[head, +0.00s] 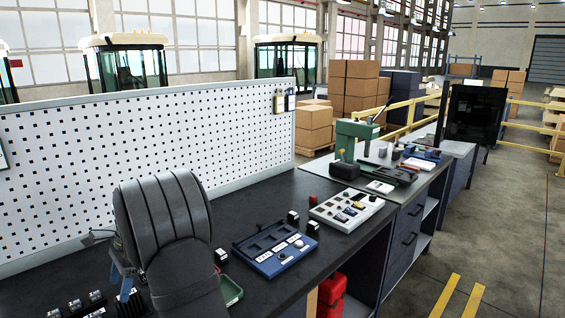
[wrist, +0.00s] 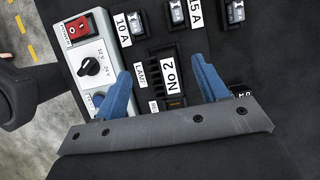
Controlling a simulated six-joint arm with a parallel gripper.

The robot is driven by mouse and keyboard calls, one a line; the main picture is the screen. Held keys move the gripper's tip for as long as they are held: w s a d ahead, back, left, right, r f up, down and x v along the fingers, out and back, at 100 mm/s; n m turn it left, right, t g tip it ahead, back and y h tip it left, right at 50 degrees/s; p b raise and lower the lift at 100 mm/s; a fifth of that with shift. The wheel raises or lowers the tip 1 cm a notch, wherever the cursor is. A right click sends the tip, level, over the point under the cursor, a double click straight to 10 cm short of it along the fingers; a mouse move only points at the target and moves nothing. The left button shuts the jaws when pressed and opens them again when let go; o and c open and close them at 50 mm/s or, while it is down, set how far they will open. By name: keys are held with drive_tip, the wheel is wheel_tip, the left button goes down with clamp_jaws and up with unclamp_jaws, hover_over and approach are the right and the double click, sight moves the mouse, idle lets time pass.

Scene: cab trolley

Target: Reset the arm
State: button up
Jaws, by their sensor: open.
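My gripper (wrist: 165,82) has two blue fingers, spread apart with nothing held between them. In the wrist view it is above a dark bench top, with a black block labelled "No 2" (wrist: 170,68) showing between and beyond the fingers. Fuse-like parts (wrist: 178,12) by "10 A" and "15 A" labels lie beyond it. A grey control box (wrist: 92,50) with a red switch and black knob is left of the block, partly covered by the left finger. In the head view my arm stands at the lower left and hides most of the gripper; a bit of blue shows beside it.
A blue tray (head: 275,248), a light panel with several parts (head: 346,208) and small black blocks stand right of my arm on the dark bench (head: 262,205). A white pegboard (head: 150,140) rises behind. A green press (head: 352,135) stands farther along. A green bin (head: 231,290) is close to my arm.

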drive_tip(key=shift+r, duration=1.9)
